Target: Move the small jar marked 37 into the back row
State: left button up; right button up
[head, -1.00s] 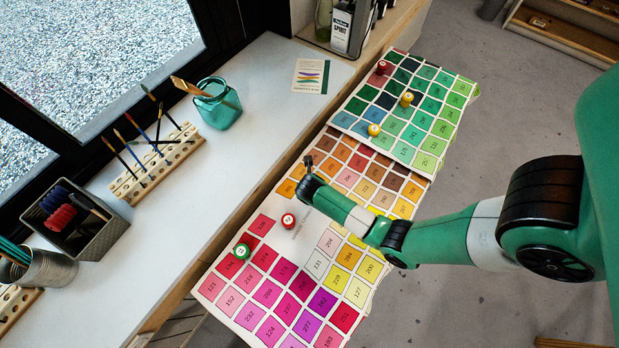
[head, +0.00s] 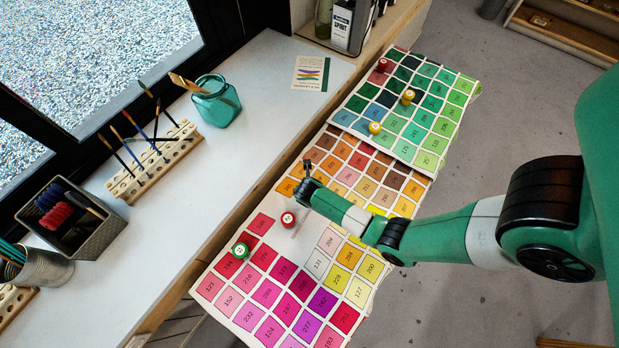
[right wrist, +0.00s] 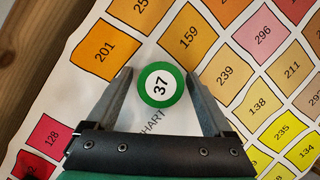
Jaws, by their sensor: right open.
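The small jar marked 37 (right wrist: 160,85) shows in the right wrist view with a green rim and a white lid label. It stands on a blank part of the colour chart (right wrist: 130,75), near the orange patches. My right gripper (right wrist: 160,78) is open, with one finger on each side of the jar. In the head view my right gripper (head: 306,170) is over the chart's left edge, and it appears to hide this jar. My left gripper is not in view.
A red-lidded jar (head: 288,218) and a green-lidded jar (head: 241,250) stand on the near chart. A red jar (head: 382,65) and two yellow jars (head: 407,97) (head: 375,128) stand on the green chart (head: 455,125). A white sill (head: 200,200) runs along the left.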

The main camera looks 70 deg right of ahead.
jog(key=shift+r, duration=0.25)
jog(key=p+v, duration=0.3)
jog(key=v, duration=0.8)
jog(key=shift+a+r+p, duration=0.25)
jog(key=shift+r+p, duration=0.1)
